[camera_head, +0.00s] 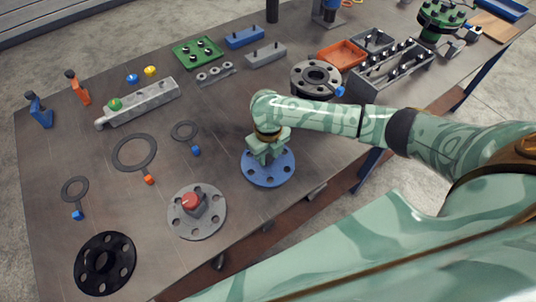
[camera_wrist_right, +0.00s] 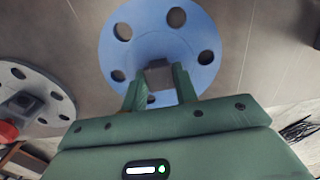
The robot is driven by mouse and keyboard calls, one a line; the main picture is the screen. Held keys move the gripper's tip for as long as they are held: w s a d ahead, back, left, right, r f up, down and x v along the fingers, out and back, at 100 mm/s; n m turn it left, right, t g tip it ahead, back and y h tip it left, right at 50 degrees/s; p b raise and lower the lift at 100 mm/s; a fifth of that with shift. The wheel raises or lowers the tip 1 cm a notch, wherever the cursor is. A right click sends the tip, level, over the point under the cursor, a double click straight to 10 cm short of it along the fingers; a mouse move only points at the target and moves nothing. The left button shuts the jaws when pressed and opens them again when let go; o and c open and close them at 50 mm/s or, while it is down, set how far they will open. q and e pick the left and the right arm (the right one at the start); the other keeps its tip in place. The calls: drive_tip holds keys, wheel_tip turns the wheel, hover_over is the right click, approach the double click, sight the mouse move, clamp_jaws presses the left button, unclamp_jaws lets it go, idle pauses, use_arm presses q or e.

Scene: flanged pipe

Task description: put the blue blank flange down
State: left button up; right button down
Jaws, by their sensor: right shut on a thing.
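The blue blank flange (camera_head: 271,178) is a round blue disc with several bolt holes, near the front edge of the table. My right gripper (camera_head: 267,157) is above its centre and shut on it. In the right wrist view the flange (camera_wrist_right: 166,40) lies below my right gripper (camera_wrist_right: 160,82), whose two fingers close on a grey block at its middle. The flange looks roughly level and at or just above the tabletop; I cannot tell whether it touches. My left gripper is not in view.
A grey flange with a red knob (camera_head: 191,201) stands to the left of the blue one, and a black flange (camera_head: 104,262) lies front left. A ring gasket (camera_head: 184,131) lies behind left. Bare table surrounds the blue flange.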

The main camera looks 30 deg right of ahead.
sight(268, 156)
drive_tip(key=c, duration=1.1)
unclamp_jaws()
drive_tip(key=shift+f, duration=0.1)
wheel_tip(268, 156, up, 12)
drive_tip(key=p, duration=0.4)
